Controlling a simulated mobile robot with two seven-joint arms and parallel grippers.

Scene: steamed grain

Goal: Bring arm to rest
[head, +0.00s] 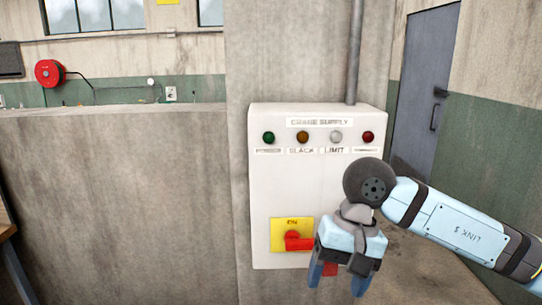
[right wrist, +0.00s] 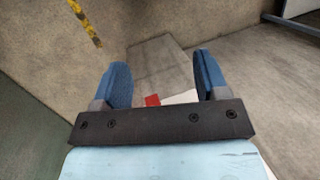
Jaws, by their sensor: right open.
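My right gripper (head: 337,282) hangs fingers-down in front of the lower right part of a white control box (head: 262,180) in the head view. In the right wrist view its two blue fingers (right wrist: 162,72) are spread apart with nothing gripped between them. A red switch handle (head: 298,241) sits on a yellow plate (head: 280,223) marked ON, just left of the gripper. A small red patch and a white corner show low between the fingers in the wrist view. My left gripper is not in view.
The box is fixed to a concrete pillar (head: 238,60) and has several coloured lamps under a label reading CRANE SUPPLY. A grey conduit (head: 355,50) rises from its top. A low concrete wall (head: 110,200) stands left. A grey door (head: 425,85) is at the back right.

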